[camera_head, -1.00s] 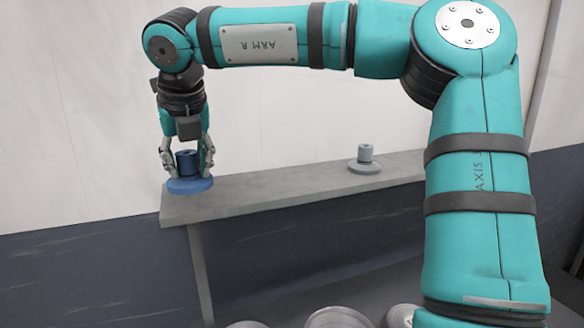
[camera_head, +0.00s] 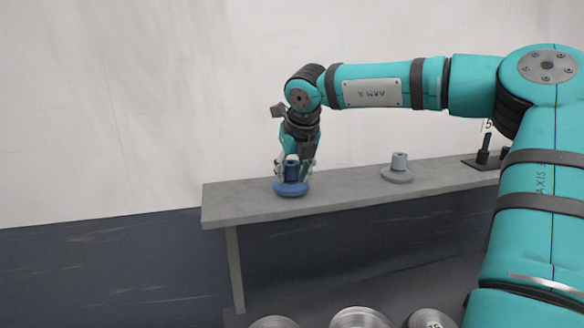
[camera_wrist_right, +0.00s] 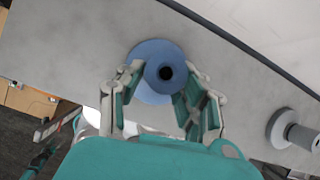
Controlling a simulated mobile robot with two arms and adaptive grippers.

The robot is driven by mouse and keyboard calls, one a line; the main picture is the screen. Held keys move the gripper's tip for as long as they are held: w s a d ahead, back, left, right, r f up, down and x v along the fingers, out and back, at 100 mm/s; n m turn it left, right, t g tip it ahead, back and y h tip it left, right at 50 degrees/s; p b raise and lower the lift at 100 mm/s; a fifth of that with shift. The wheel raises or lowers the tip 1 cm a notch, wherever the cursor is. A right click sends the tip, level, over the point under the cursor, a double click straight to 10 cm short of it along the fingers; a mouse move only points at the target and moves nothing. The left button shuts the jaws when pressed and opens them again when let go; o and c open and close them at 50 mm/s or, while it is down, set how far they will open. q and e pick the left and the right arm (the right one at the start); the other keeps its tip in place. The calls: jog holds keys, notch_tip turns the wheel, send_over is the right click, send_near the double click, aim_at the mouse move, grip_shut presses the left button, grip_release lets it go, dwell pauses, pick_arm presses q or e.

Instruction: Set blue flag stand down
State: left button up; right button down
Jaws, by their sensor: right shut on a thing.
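The blue flag stand (camera_head: 291,189) has a round flat base and a short upright socket. It is upright at the grey shelf's top (camera_head: 240,206), near its left end; I cannot tell whether its base touches the surface. My right gripper (camera_head: 294,174) points down and is shut on the socket, one finger on each side. In the right wrist view, the blue flag stand (camera_wrist_right: 150,93) shows its round base and dark hole between the fingers (camera_wrist_right: 165,92). Teal and grey parts at that view's lower left may be my left gripper (camera_wrist_right: 45,145), too small to judge.
A grey flag stand (camera_head: 397,175) stands on the shelf to the right, with bare shelf between. Farther right is a black stand (camera_head: 482,160) on a dark base. Several round metal things (camera_head: 361,318) show below at the bottom edge. A pale wall is behind.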

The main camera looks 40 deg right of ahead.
jog(key=shift+f, duration=0.3)
jog(key=shift+d, duration=0.15)
jog(key=shift+f, duration=0.1)
jog(key=c, duration=0.9)
grip_release()
jog(key=shift+o, duration=0.2)
jog(key=shift+s+r, duration=0.1)
jog(key=shift+r, duration=0.35)
jog(key=b+v, duration=0.2)
jog(key=v, duration=0.9)
jog(key=shift+b, duration=0.35)
jog(key=shift+s, duration=0.15)
